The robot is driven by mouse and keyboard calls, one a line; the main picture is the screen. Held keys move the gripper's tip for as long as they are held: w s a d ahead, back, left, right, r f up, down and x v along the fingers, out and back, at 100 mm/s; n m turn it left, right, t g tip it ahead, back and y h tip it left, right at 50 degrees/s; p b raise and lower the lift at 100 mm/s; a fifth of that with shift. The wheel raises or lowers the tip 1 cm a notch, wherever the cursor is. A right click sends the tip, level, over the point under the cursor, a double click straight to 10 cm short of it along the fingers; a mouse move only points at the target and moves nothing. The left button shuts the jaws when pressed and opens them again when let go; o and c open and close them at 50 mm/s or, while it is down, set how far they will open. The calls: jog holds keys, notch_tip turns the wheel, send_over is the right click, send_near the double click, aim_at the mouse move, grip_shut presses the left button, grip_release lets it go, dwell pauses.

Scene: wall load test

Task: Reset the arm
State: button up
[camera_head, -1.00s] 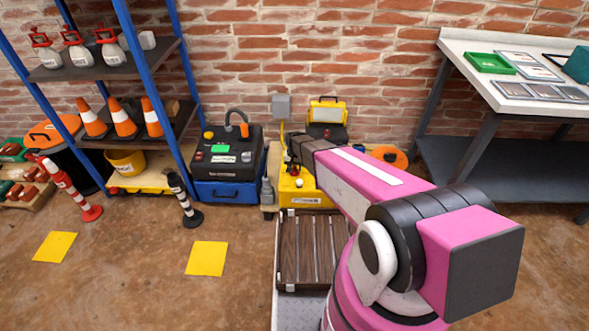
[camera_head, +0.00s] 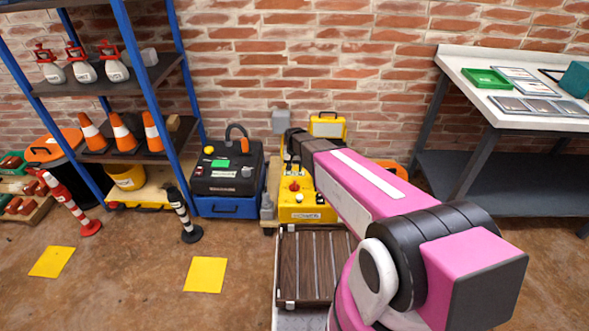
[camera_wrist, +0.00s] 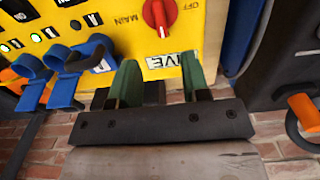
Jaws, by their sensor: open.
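My pink arm reaches from the lower right toward the wall in the head view. Its dark end is above and in front of the yellow control box (camera_head: 312,212), and the fingers cannot be made out there. In the wrist view, my gripper (camera_wrist: 160,82) has two green fingers spread apart with nothing between them. Close beyond them is the yellow panel (camera_wrist: 205,25), with a red rotary knob (camera_wrist: 157,15) marked MAIN and OFF and a white label partly behind the fingers. I cannot tell whether the fingers touch the panel.
Blue levers (camera_wrist: 90,55) are left of the fingers. A black case (camera_head: 226,170) on a blue box (camera_head: 228,207) stands left of the yellow box. A blue-framed shelf (camera_head: 125,85) holds cones and bottles. A workbench (camera_head: 465,70) is at right. Open floor lies at front left.

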jog(key=s+d+r, duration=1.5)
jog(key=s+d, duration=0.3)
jog(key=d, duration=0.1)
jog(key=shift+s+r+n, duration=0.3)
jog(key=shift+s+r, duration=0.05)
jog(key=shift+r, duration=0.05)
